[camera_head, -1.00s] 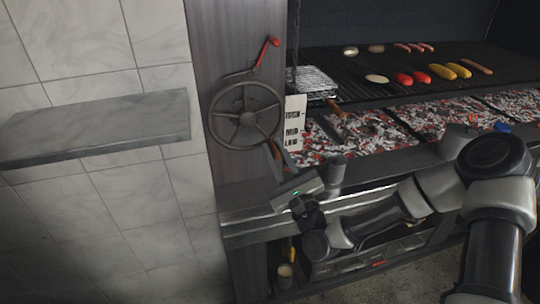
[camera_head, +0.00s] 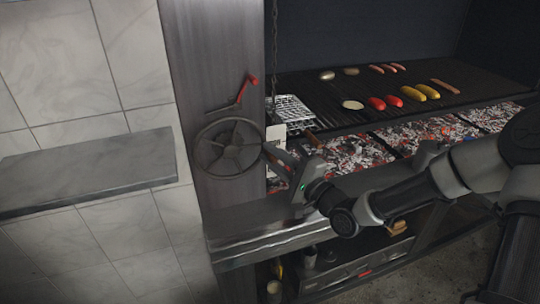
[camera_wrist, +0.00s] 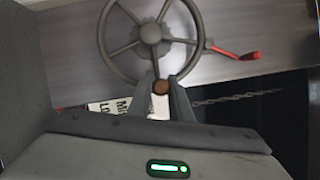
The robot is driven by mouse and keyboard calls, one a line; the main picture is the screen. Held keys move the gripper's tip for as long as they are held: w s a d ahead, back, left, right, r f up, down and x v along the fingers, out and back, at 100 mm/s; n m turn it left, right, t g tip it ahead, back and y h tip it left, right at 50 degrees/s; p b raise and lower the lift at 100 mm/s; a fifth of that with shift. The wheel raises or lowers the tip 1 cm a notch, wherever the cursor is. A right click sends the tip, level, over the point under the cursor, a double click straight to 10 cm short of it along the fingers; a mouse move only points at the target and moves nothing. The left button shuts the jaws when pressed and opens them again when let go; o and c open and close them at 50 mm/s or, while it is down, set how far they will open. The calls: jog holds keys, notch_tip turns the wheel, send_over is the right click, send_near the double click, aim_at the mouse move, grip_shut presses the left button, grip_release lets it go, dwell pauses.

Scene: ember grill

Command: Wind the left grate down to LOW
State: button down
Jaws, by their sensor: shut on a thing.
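The dark spoked wheel (camera_head: 230,147) is on the grey post at the left of the grill; it also shows in the wrist view (camera_wrist: 150,33). My gripper (camera_head: 267,149) is at the wheel's right side. In the wrist view its fingers (camera_wrist: 162,90) are shut on the brown round knob (camera_wrist: 160,87) at the rim. The dark grate (camera_head: 350,120) with food on it lies above glowing coals (camera_head: 350,157). The white height plate (camera_head: 276,136) is partly hidden in the head view; its lettering is partly visible in the wrist view (camera_wrist: 112,107). I cannot read the grate's height.
A red-handled lever (camera_head: 248,84) is above the wheel. A chain (camera_head: 275,45) hangs beside the post. A wire rack (camera_head: 290,108) stands at the grate's left end. A stone shelf (camera_head: 90,172) juts from the tiled wall. A metal ledge (camera_head: 260,228) runs below my gripper.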

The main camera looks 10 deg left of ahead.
jog(key=shift+r+n+g+p, duration=0.3)
jog(key=shift+r+n+p, duration=0.5)
jog(key=shift+r+n, duration=0.25)
jog(key=shift+a, duration=0.1)
jog(key=c, duration=1.6)
grip_release()
jog(key=shift+s+d+f, duration=0.1)
jog(key=shift+s+d, duration=0.05)
jog(key=shift+d, duration=0.1)
jog(key=v, duration=1.7)
jog(key=shift+s+r+p, duration=0.1)
jog(key=shift+r+p, duration=0.2)
jog(key=shift+r, duration=0.05)
